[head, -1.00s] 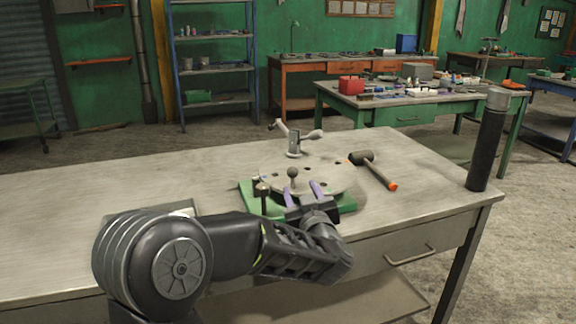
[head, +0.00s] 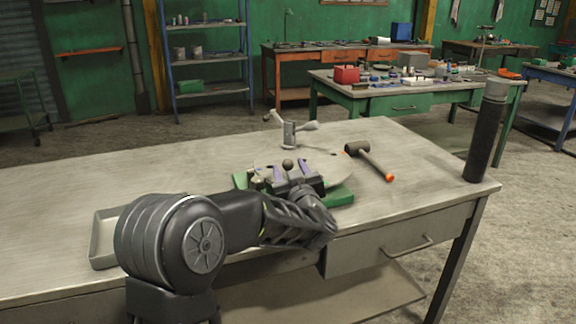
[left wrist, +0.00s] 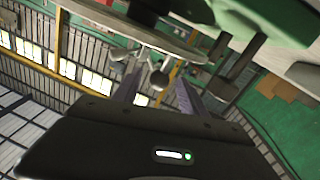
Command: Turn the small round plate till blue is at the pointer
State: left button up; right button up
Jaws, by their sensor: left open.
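The small round plate (head: 335,178) is a grey disc with dark holes on a green base (head: 340,197), on the near workbench. A ball-topped knob (head: 288,163) stands up at its near left part. My left gripper (head: 281,170) is open at the plate's near side, with its purple fingers around or close to the knob. In the left wrist view the ball knob (left wrist: 158,78) shows between the two spread fingers (left wrist: 157,95), with the plate's edge (left wrist: 140,28) above. My arm and gripper hide part of the plate. I cannot make out a blue mark or the pointer. My right gripper is out of view.
A grey metal fitting with a handle (head: 289,132) stands behind the plate. A hammer (head: 370,162) lies to its right. A black post (head: 485,140) stands at the bench's right edge. A shallow tray (head: 103,240) lies at the left, partly behind my arm. The bench's back left is clear.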

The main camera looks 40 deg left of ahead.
pick_arm(q)
jog(key=shift+x, duration=1.15)
jog(key=shift+c, duration=0.2)
grip_shut()
dwell(0.4)
